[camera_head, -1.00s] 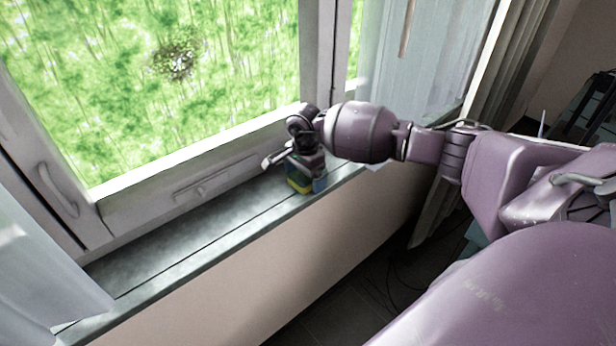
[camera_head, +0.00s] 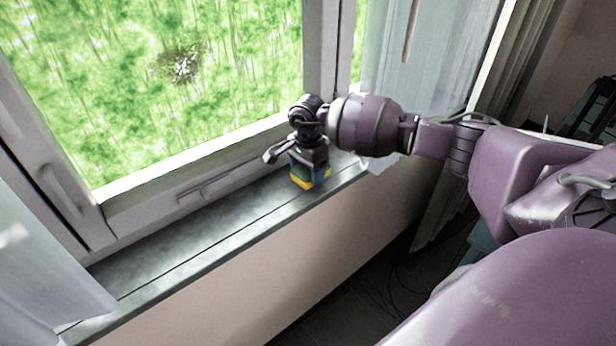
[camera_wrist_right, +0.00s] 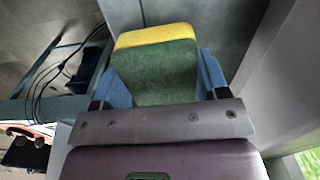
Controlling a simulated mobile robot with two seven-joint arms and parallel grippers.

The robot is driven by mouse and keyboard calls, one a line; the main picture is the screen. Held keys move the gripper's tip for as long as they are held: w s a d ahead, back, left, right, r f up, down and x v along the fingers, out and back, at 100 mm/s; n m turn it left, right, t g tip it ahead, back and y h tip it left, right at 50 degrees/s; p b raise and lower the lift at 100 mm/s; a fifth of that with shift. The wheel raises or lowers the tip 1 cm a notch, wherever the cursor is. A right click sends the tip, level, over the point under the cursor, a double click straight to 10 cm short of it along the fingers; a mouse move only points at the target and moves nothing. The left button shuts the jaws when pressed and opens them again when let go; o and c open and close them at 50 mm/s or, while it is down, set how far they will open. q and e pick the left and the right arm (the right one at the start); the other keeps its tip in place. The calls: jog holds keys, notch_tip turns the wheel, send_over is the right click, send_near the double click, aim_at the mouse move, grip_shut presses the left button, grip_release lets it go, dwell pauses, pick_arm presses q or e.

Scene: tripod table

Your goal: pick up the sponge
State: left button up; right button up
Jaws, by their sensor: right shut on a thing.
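The sponge is a green and yellow block (camera_head: 301,183) at the right part of the window sill, under my right gripper (camera_head: 310,172). In the right wrist view the sponge (camera_wrist_right: 155,68) sits between the two blue fingers of my right gripper (camera_wrist_right: 160,80), which is shut on it. Its yellow layer is at the end away from the palm. In the head view the gripper points down and hides the sponge's upper part. I cannot tell whether the sponge's underside touches the sill or is slightly above it. My left gripper is not in view.
The grey sill (camera_head: 190,235) runs along the window and is clear to the left of the sponge. The window frame (camera_head: 205,180) with a handle stands close behind the gripper. Pale curtains hang at the left (camera_head: 40,265) and right (camera_head: 420,75).

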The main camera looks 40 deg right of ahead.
aim_at(307, 169)
notch_tip(307, 169, up, 17)
jog(key=shift+p, duration=0.3)
